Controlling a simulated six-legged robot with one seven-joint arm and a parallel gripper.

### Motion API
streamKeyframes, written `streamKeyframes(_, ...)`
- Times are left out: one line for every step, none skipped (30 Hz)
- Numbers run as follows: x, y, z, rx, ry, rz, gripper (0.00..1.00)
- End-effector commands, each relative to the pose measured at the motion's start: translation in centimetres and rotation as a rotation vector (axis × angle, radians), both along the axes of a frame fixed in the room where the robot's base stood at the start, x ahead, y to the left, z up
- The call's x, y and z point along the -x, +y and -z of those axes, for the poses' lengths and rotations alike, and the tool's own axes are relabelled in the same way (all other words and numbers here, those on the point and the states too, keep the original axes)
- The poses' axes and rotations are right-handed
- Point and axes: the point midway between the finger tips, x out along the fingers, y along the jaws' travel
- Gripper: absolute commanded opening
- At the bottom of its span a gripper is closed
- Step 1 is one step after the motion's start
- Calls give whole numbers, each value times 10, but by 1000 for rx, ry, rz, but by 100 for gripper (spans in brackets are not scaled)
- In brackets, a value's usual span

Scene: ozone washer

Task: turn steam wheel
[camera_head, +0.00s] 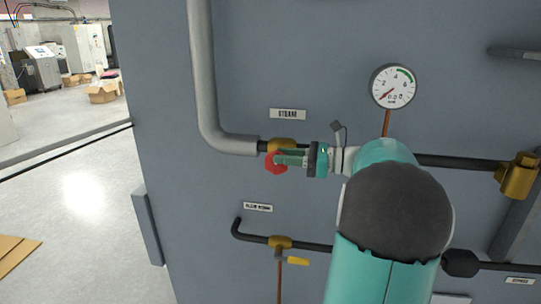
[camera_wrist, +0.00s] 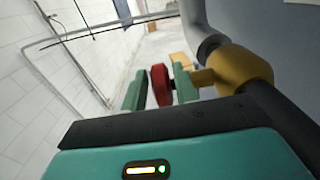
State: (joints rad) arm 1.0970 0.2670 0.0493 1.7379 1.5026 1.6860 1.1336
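The steam wheel (camera_head: 275,162) is a small red wheel on a brass valve (camera_head: 282,145), below the STEAM label (camera_head: 288,114). My gripper (camera_head: 290,159) reaches it from the right in the head view and partly covers it. In the wrist view the red wheel (camera_wrist: 161,85) shows nearly edge-on between the two green fingertips (camera_wrist: 160,88). The right finger lies very close to the wheel, on the side of the brass valve body (camera_wrist: 240,72); contact is unclear. A narrow gap shows between the left finger and the wheel. The fingers are apart, around the wheel.
A grey pipe (camera_head: 203,70) comes down left of the valve. A pressure gauge (camera_head: 393,87) is at the upper right. Below is a second pipe with a yellow-handled valve (camera_head: 297,261). Another brass fitting (camera_head: 518,178) is at the right. Open floor (camera_head: 75,200) lies left of the cabinet.

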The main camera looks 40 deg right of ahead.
Motion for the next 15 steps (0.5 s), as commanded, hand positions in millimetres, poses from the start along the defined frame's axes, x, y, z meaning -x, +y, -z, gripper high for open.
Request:
streamKeyframes(-8,8,0,-1,-1,-6,29)
streamKeyframes(-12,11,0,0,0,-5,29)
streamKeyframes(-16,14,0,0,0,-4,29)
streamKeyframes(-19,17,0,-1,0,-4,29)
streamKeyframes(-22,19,0,-1,0,-3,29)
streamKeyframes(-25,21,0,-1,-1,-3,29)
streamKeyframes(-27,23,0,-1,-1,-3,29)
streamKeyframes(-29,24,0,-1,-1,-3,29)
streamKeyframes(-30,25,0,-1,-1,-3,29)
streamKeyframes(-31,26,0,-1,-1,-3,29)
streamKeyframes(-31,26,0,-1,-1,-3,29)
streamKeyframes(-32,26,0,0,0,-2,29)
streamKeyframes(-32,26,0,0,0,-2,29)
streamKeyframes(-32,26,0,0,0,-2,29)
streamKeyframes(-32,26,0,0,0,-2,29)
